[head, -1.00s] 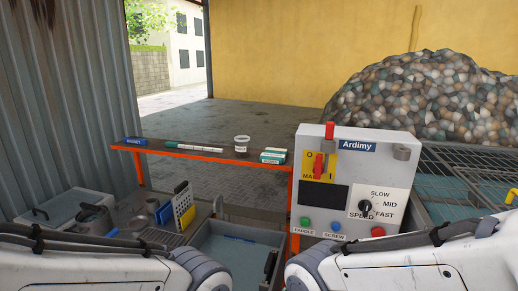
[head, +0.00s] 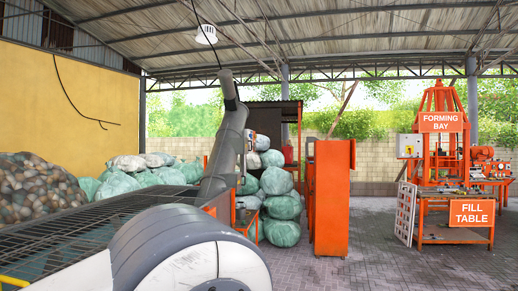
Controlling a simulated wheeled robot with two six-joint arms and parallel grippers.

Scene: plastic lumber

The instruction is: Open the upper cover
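I cannot make out an upper cover in the head view. A tall orange cabinet (head: 332,198) stands upright right of the middle, but I cannot tell whether it has a cover. A white and grey rounded link of my own arm fills the bottom left. Neither of my grippers shows. The control box with switches seen earlier is out of view.
A wire-mesh table (head: 75,238) runs along the left, with a slanted grey tube-like shape (head: 226,150) at its far end. Filled sacks (head: 283,207) are piled behind. The fill table (head: 455,235) stands far right. Paved floor (head: 385,262) in front is clear.

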